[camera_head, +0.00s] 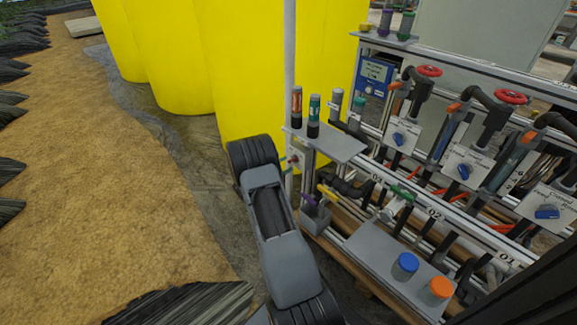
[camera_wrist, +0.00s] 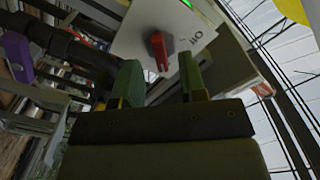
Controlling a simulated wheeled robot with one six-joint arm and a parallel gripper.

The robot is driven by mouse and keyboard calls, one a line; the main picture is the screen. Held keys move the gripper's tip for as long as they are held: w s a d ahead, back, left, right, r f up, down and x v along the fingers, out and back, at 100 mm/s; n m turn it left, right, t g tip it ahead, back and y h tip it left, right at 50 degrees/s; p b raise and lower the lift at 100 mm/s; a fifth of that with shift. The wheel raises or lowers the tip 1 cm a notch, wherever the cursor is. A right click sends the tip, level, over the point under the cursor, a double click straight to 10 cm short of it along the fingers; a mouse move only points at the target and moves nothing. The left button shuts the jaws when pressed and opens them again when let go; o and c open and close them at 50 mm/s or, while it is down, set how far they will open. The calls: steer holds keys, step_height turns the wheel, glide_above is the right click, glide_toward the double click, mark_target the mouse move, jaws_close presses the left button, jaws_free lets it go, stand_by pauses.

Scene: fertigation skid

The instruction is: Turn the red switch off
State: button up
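The red switch (camera_wrist: 160,52) shows in the wrist view as a small red lever on a pale plate with dark lettering. It is just beyond the gap between my fingertips. My gripper (camera_wrist: 161,80) is open, with its two green-tipped fingers apart and nothing between them. I cannot tell the exact distance from the fingertips to the switch. In the head view my arm reaches up to the left end of the skid. A small red part (camera_head: 292,158) shows beside my wrist there, and I cannot tell whether it is the same switch.
A grey shelf (camera_head: 343,146) with several bottles stands right of my wrist. Blue switches (camera_head: 399,139) on white plates and red valve wheels (camera_head: 429,71) line the skid. Large yellow tanks (camera_head: 185,60) stand behind. Blue (camera_head: 405,265) and orange-capped (camera_head: 437,290) containers sit on the front shelf.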

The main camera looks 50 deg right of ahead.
steer(key=shift+d, duration=1.05)
jaws_close()
